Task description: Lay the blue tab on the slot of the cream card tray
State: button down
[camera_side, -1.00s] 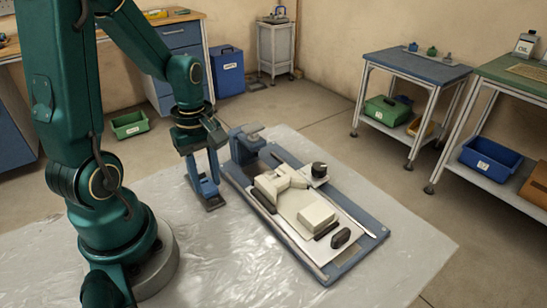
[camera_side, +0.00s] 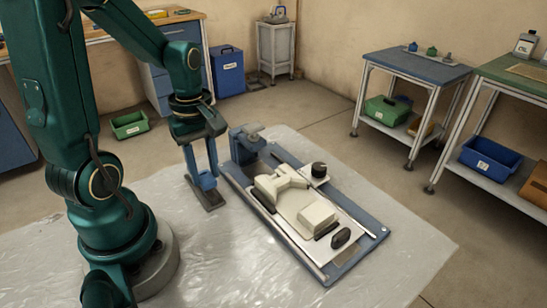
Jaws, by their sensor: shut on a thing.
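My gripper (camera_side: 204,180) points down beside the left edge of the blue-grey base. It is shut on a small blue piece, which looks like the blue tab (camera_side: 207,182). A dark flat plate (camera_side: 210,199) shows just below the tab; I cannot tell whether it is part of it. The pale cream card tray (camera_side: 345,232) lies on the blue-grey base (camera_side: 349,261), right of my gripper. Cream blocks (camera_side: 318,214) and a dark oval piece (camera_side: 341,238) sit on it. I cannot make out the slot clearly. The tab is apart from the tray.
A blue-grey upright block (camera_side: 245,147) stands at the base's far left end, close to my gripper. A black knob (camera_side: 319,169) rises at the tray's far side. Clear plastic sheeting (camera_side: 410,240) surrounds the base. Tables stand well back on the right.

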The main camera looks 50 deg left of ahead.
jog(key=shift+r, duration=1.95)
jog(key=shift+s+d, duration=0.1)
jog(key=shift+s, duration=0.05)
jog(key=w+d+r, duration=0.2)
jog(key=w+r, duration=0.2)
jog(key=w, duration=0.2)
jog(key=w+d+r, duration=0.3)
jog(key=w+r, duration=0.1)
jog(key=w, duration=0.3)
send_near(271, 179)
jog(key=shift+f, duration=1.55)
jog(key=shift+f, duration=0.2)
